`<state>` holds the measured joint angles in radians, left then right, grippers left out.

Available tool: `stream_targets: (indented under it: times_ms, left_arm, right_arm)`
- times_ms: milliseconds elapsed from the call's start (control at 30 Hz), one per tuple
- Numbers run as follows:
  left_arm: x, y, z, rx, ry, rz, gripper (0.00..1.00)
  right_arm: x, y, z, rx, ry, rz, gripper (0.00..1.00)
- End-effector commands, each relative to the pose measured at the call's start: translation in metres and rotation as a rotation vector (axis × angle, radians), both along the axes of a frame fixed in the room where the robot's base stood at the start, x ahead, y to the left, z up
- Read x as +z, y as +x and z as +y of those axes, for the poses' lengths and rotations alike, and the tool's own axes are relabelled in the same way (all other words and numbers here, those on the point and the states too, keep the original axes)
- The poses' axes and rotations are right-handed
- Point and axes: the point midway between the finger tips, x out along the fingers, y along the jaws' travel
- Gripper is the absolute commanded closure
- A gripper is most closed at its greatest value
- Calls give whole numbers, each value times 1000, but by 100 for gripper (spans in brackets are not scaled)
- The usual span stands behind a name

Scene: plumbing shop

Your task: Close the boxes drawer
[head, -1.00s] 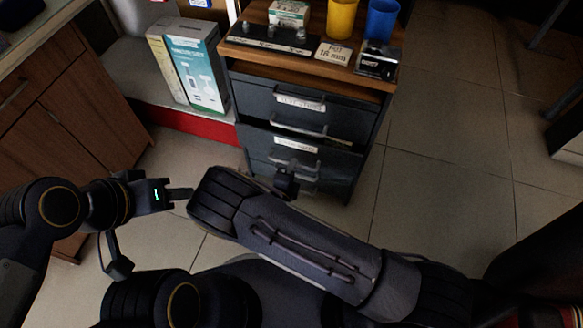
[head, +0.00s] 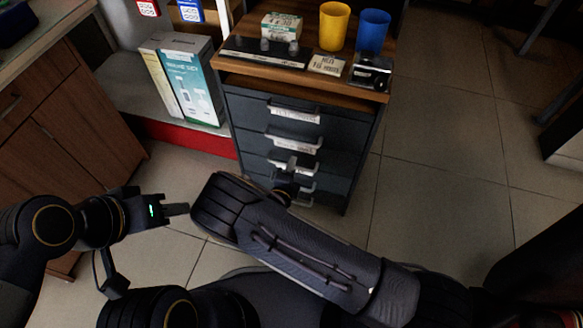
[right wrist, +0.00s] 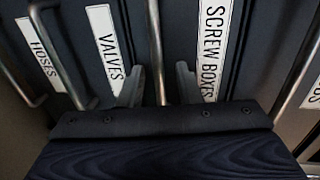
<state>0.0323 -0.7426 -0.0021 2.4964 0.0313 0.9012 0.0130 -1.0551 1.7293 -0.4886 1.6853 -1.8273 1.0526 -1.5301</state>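The dark cabinet (head: 352,150) has a stack of drawers with bar handles. In the right wrist view, labels read HOSES, VALVES and SCREW BOXES (right wrist: 212,45); one at the right edge is cut off. My right gripper (right wrist: 159,88) is open, its fingers either side of the bar handle (right wrist: 154,40) between the VALVES and SCREW BOXES labels. I cannot tell whether they touch it. In the head view, my right gripper (head: 288,182) is at the lower drawers, partly hidden by my arm. No clear gap shows at the boxes drawer front. My left gripper (head: 178,208) hangs away from the cabinet.
The wooden cabinet top (head: 245,75) holds a yellow cup (head: 334,27), a blue cup (head: 373,32) and small boxes. A tall white-and-teal carton (head: 188,85) stands on the shelf to the left. The tiled floor (head: 450,200) at right is clear.

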Motion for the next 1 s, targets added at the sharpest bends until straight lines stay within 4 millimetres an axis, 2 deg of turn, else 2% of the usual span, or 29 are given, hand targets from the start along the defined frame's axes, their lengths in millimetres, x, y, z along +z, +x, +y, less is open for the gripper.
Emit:
stream_targets:
  times_ms: [400, 500, 1000]
  left_arm:
    - [22, 0, 0, 0, 0, 0, 64]
    - [24, 0, 0, 0, 0, 0, 64]
    - [24, 0, 0, 0, 0, 0, 64]
  right_arm:
    - [15, -57, 19, 2, 0, 1, 69]
    - [16, -66, 22, 1, -1, -1, 69]
    - [16, -70, 23, 0, 0, 0, 69]
